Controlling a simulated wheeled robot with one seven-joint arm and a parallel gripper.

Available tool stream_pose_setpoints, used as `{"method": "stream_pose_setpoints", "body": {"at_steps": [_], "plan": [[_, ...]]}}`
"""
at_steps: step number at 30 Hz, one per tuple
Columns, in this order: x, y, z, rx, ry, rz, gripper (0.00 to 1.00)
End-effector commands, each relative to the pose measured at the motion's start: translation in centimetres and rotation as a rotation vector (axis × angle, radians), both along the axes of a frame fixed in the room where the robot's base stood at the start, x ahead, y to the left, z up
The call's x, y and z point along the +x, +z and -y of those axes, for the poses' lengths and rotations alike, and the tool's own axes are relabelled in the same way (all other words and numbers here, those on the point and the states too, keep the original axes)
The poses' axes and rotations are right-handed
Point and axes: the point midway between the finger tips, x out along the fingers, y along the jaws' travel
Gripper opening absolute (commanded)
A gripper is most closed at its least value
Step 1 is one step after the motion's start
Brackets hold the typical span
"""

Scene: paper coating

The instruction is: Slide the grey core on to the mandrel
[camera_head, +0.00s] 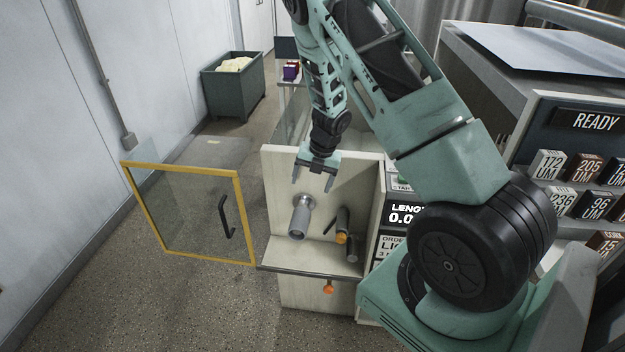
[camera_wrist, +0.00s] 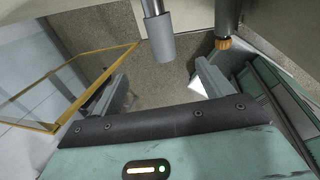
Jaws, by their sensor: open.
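The grey core (camera_head: 298,222) is a matte grey tube on the pale upright panel. In the wrist view the core (camera_wrist: 161,38) sits around the outer end of the narrower, shiny mandrel (camera_wrist: 151,7). The mandrel (camera_head: 305,201) also shows in the head view, behind the core at the panel. How far the core reaches along it is hard to tell. My gripper (camera_head: 313,183) is open and empty, pointing down above the core and mandrel. In the wrist view its two fingers (camera_wrist: 160,88) stand wide apart, with the core beyond them and nothing between them.
A dark roller with an orange end (camera_head: 342,238) juts from the panel to the right. A shelf ledge (camera_head: 312,266) lies below. A yellow-framed glass door (camera_head: 190,212) stands open at left. A display (camera_head: 405,215) stands at right.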

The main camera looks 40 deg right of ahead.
Motion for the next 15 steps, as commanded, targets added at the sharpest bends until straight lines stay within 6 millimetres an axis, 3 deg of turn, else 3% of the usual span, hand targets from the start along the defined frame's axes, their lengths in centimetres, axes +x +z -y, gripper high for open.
{"method": "stream_pose_setpoints", "body": {"at_steps": [11,15], "plan": [[-0.19,0.62,0.03,0.001,0.0,-0.002,0.79],[0.09,0.74,-0.26,0.001,-0.009,0.007,0.45]]}}
